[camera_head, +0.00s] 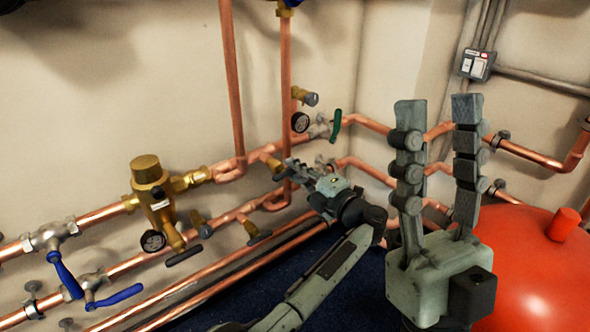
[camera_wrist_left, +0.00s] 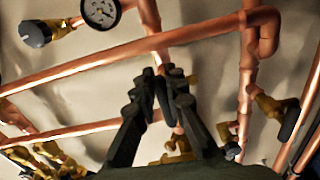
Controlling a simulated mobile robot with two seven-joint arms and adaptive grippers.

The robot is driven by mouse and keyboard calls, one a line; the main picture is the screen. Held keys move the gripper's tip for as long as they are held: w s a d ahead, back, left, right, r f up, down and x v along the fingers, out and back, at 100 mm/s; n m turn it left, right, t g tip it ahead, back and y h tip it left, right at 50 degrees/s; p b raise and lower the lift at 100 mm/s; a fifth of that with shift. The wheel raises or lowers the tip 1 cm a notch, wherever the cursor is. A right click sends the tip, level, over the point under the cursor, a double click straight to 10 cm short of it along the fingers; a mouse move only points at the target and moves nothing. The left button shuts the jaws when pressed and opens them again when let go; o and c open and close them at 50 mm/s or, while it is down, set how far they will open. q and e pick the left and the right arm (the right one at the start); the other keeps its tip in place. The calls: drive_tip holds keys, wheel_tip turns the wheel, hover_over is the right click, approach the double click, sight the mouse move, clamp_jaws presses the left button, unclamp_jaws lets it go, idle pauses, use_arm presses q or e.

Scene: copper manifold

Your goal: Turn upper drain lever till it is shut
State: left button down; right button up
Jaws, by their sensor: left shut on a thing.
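The brass fitting of the upper drain (camera_head: 267,157) sticks out from the upper copper pipe, left of the corner in the head view. My left gripper (camera_head: 291,165) reaches it from the right, with its fingers shut at the fitting's outer end. In the left wrist view the fingers of my left gripper (camera_wrist_left: 163,76) close around a small dark piece, which appears to be the upper drain lever. The fingers mostly hide the lever, so its angle cannot be told. My right gripper (camera_head: 438,115) is open and empty, raised with its fingers upward in front of the right-hand pipes.
Other drain valves with dark levers (camera_head: 258,237) hang lower left. A brass regulator (camera_head: 150,185) and blue levers (camera_head: 66,275) are further left. A red tank (camera_head: 530,260) stands right.

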use_arm(q)
drive_tip(key=shift+f, duration=0.15)
drive_tip(key=c, duration=1.6)
unclamp_jaws()
drive_tip(key=v, duration=1.2)
